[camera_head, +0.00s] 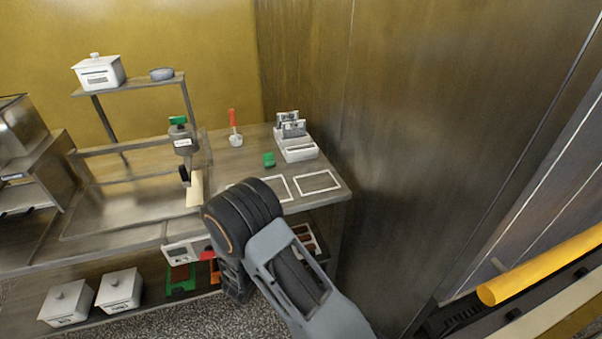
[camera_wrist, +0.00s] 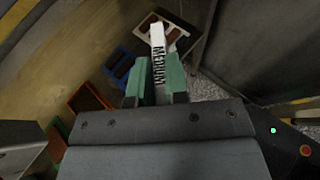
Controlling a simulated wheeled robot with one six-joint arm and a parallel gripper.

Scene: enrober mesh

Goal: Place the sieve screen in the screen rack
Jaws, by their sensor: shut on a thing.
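In the wrist view my gripper (camera_wrist: 158,82) is shut, its two green finger pads on either side of a white strip marked MEDIUM (camera_wrist: 158,45). The strip seems to be the sieve screen's tag or edge; the rest of it is hidden. In the head view my arm hangs over the counter's front edge and hides the jaws and the held thing. A white slotted block with grey labelled plates (camera_head: 297,148) stands at the counter's back right corner. It looks like the screen rack, but I cannot be sure.
The counter (camera_head: 335,192) bears white outlines, a small green block (camera_head: 269,159) and a red-handled scoop (camera_head: 235,138). Below, a shelf holds lidded white boxes (camera_head: 120,290) and coloured trays. Orange (camera_wrist: 88,98) and blue (camera_wrist: 118,64) trays show in the wrist view. A wall (camera_head: 420,120) bounds the right.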

